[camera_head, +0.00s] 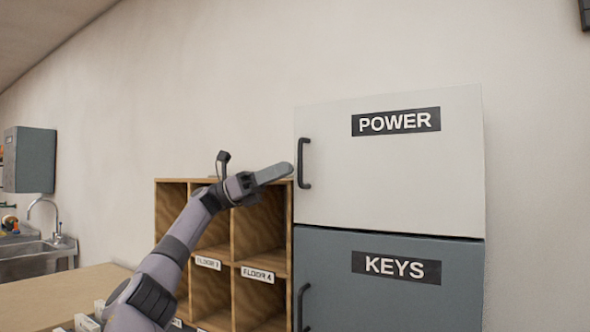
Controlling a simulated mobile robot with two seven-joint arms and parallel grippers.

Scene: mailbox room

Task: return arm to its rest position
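My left arm comes up from the bottom left. My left gripper (248,168) is raised at the top of the wooden pigeonhole shelf, just left of the POWER cabinet's handle. Its two fingers stand wide apart, with nothing visible between them. The longer grey finger points right toward the dark handle (304,163) of the closed white POWER cabinet (390,180); I cannot tell whether it touches. My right gripper is out of view.
A closed grey KEYS cabinet (400,300) sits below the POWER cabinet. The wooden pigeonhole shelf (233,240) stands left of both, partly hidden by my arm. A counter (70,290), a sink (35,255) and a grey wall box (30,160) are at the left.

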